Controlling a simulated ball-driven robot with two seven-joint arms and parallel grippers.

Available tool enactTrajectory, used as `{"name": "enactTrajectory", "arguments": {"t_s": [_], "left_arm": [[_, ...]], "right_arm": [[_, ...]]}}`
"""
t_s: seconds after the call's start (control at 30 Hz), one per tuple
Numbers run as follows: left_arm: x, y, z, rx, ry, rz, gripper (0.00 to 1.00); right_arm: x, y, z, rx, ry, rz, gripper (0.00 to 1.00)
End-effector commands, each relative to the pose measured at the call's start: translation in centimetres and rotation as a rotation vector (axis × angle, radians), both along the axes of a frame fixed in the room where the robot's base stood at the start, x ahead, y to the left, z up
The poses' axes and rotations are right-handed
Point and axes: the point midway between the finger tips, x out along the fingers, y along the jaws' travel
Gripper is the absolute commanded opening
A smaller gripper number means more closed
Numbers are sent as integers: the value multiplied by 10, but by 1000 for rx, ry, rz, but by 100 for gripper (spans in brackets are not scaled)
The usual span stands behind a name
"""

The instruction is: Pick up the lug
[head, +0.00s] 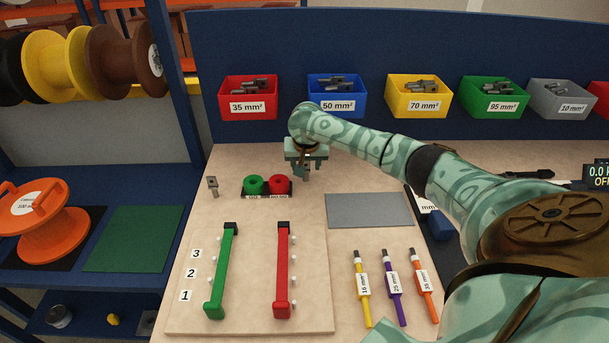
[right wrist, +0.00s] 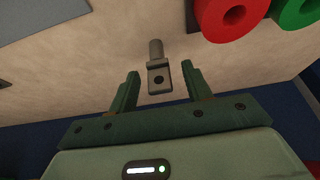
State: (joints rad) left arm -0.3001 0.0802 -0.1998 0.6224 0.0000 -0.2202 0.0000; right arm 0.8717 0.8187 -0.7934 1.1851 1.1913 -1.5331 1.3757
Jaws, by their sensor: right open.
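A grey metal lug (right wrist: 158,78) with a hole in its flat end and a round barrel shows in the right wrist view, between and just past the fingertips. My right gripper (right wrist: 158,88) is open, with one finger on each side of the lug and a visible gap to each. In the head view my right gripper (head: 305,165) hangs over the back of the table, and the lug (head: 306,174) is partly hidden under it. Another grey lug (head: 213,186) stands upright on the table farther left. My left gripper is out of view.
A green roll (head: 254,185) and a red roll (head: 279,185) sit close left of the gripper. Labelled bins, such as the blue 50 mm² bin (head: 337,95), line the back panel.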

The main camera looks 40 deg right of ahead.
Motion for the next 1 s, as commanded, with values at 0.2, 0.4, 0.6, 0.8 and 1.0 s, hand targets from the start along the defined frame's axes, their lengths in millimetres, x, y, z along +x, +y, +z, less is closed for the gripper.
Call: {"name": "enactTrajectory", "arguments": {"t_s": [0.2,0.4,0.6,0.8,1.0], "left_arm": [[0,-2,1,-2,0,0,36],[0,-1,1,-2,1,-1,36],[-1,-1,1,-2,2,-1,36],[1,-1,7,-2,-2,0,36],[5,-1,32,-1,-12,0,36]], "right_arm": [[1,0,1,0,-1,0,44],[0,0,1,0,-1,0,1],[0,0,1,1,-1,0,1],[0,0,12,1,-2,0,1],[-8,1,50,1,-4,0,1]]}}
